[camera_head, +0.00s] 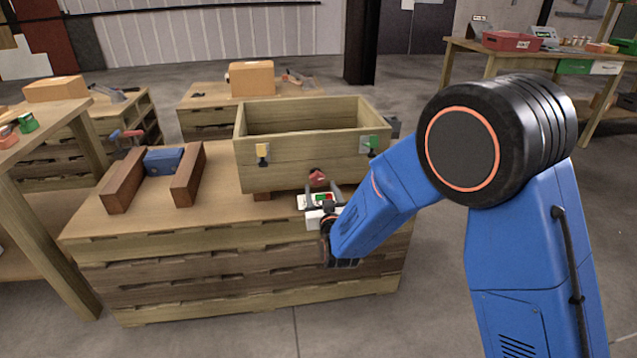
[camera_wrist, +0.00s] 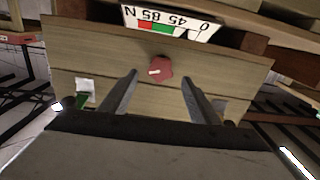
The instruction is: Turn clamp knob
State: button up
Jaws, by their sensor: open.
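The red clamp knob (camera_head: 317,178) is on the front of a wooden box (camera_head: 283,150) that stands on a wooden bench. In the wrist view the knob (camera_wrist: 161,69) has a lobed edge and a light pointer mark. My gripper (camera_head: 322,186) is in front of the box, with its fingers toward the knob. In the wrist view my gripper (camera_wrist: 159,79) is open, one finger on each side of the knob, with gaps on both sides.
Yellow (camera_head: 262,152) and green (camera_head: 371,144) fittings sit on the box front. Two brown blocks with a blue part (camera_head: 164,160) between them stand left on the bench (camera_head: 90,228). Other benches stand behind. Open floor lies in front.

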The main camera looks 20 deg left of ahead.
aim_at(318, 180)
jog(key=shift+x, duration=2.55)
jog(key=shift+c, duration=0.3)
jog(key=c, duration=1)
